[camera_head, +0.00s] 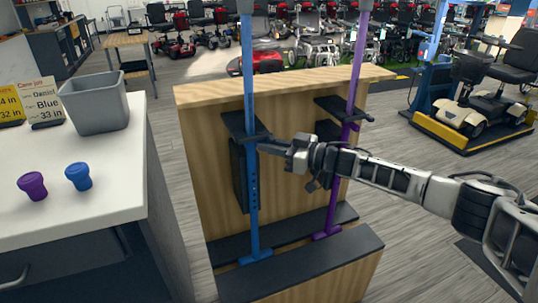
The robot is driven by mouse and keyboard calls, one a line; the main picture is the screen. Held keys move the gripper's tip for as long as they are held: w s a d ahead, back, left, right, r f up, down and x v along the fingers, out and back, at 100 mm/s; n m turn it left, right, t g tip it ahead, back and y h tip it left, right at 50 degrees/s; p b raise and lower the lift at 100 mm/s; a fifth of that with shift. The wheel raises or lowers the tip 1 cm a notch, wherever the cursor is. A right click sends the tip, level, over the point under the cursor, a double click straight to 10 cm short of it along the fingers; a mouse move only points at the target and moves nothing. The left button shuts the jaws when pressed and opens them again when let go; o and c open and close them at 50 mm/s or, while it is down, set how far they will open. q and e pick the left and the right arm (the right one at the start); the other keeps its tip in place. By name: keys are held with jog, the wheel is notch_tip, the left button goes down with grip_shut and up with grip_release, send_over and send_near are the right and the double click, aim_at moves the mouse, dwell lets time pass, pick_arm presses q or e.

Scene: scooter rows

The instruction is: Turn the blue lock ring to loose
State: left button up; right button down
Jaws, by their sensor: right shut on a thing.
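A blue post (249,80) stands upright at the left of a wooden stand, with a row of dark holes down its lower part. The blue lock ring (249,142) sits around this post at the dark bracket, partly hidden by my gripper and a dark lever. My right gripper (268,146) reaches in from the right and is shut at the ring, seemingly on it. How far the ring is turned cannot be told. My left gripper is not in view.
A purple post (357,65) with a purple ring (349,126) stands just right, behind my right arm. The white counter (110,180) at left holds a grey bin (95,101), a purple knob (33,186), a blue knob (78,176) and yellow-topped cards (43,103). Scooters stand behind.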

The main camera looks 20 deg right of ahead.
jog(key=shift+w+d+n+g+y+b, duration=0.1)
jog(key=shift+w+n+g+y+b, duration=0.05)
jog(key=shift+n+g+y+b, duration=0.4)
jog(key=c, duration=1.4)
grip_release()
jog(key=v, duration=1.5)
jog(key=shift+s+d+b, duration=0.2)
jog(key=shift+d+b, duration=0.15)
jog(key=shift+d, duration=0.05)
